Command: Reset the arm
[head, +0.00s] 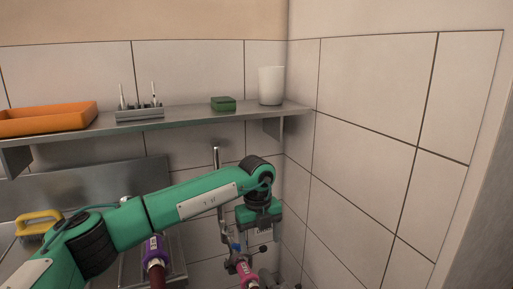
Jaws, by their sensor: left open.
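My left arm (190,200), green with black joints, comes in from the lower left and reaches across the sink area. Its gripper (262,232) hangs downward beside the tiled corner, just above a pink-banded bottle (246,272). The gripper is open; its fingertips are small and partly hard to make out. I cannot tell whether it touches the pink-banded bottle. A dark red bottle with a purple band (154,252) stands to the left, partly behind the arm. My right gripper does not show.
A shelf (190,119) above the arm holds an orange tray (45,119), a grey holder (139,114), a green block (223,104) and a white cup (271,86). A yellow-handled brush (38,222) lies at the left. A tiled wall bounds the right side.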

